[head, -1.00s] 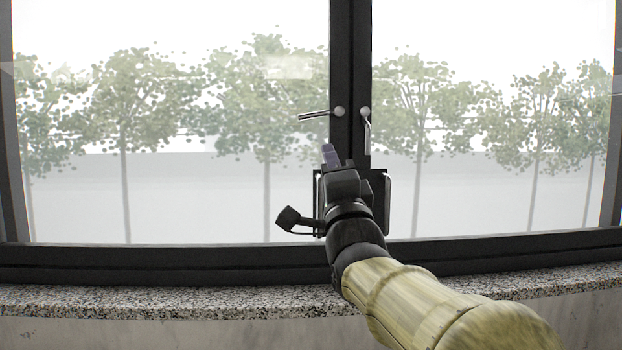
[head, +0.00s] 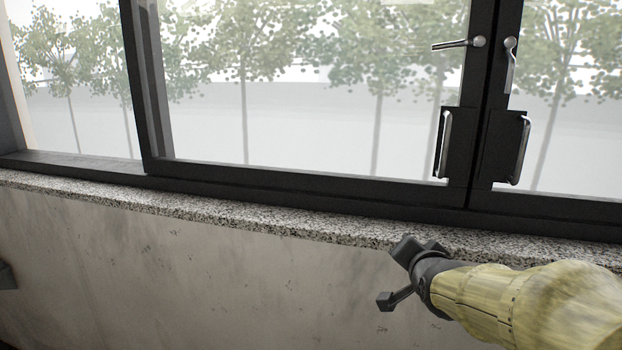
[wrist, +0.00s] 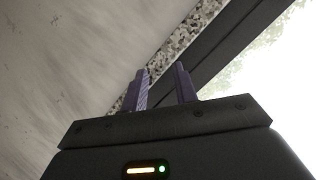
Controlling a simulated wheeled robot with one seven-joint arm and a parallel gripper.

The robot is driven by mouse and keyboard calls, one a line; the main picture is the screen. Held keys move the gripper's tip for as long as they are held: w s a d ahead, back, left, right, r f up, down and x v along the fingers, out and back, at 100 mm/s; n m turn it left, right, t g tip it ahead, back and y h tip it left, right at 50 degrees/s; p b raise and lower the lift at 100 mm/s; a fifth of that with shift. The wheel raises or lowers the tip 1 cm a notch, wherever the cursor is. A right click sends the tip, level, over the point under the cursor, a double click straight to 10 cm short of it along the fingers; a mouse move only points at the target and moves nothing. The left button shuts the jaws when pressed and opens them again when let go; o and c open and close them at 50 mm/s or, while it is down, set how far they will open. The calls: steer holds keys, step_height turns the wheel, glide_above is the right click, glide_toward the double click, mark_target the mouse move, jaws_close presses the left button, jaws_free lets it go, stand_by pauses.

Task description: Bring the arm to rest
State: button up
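My gripper shows in the wrist view (wrist: 162,88) with its two purple fingers apart and nothing between them. In the head view my arm reaches in from the lower right, and the dark gripper body sits in front of the sill and wall; its fingers are hidden there. The gripper is below the window handles and apart from them.
A dark-framed window (head: 300,180) spans the view. Its left lever (head: 455,44) lies level; its right lever (head: 511,65) hangs down. Pull bars (head: 446,143) flank the middle posts. A speckled stone sill (head: 250,220) juts above a bare wall (head: 180,270).

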steer(key=s+a+f+n+g, duration=0.2)
steer(key=s+f+n+g, duration=0.2)
steer(key=s+f, duration=0.5)
steer(key=s+a+f+n+g+y+p, duration=0.1)
steer(key=s+a+f+n+g, duration=0.1)
steer(key=s+f+n+g, duration=0.3)
steer(key=s+f+g, duration=0.2)
steer(key=s+f, duration=0.2)
steer(key=f, duration=0.2)
steer(key=shift+a+p, duration=0.3)
steer(key=shift+w, duration=0.1)
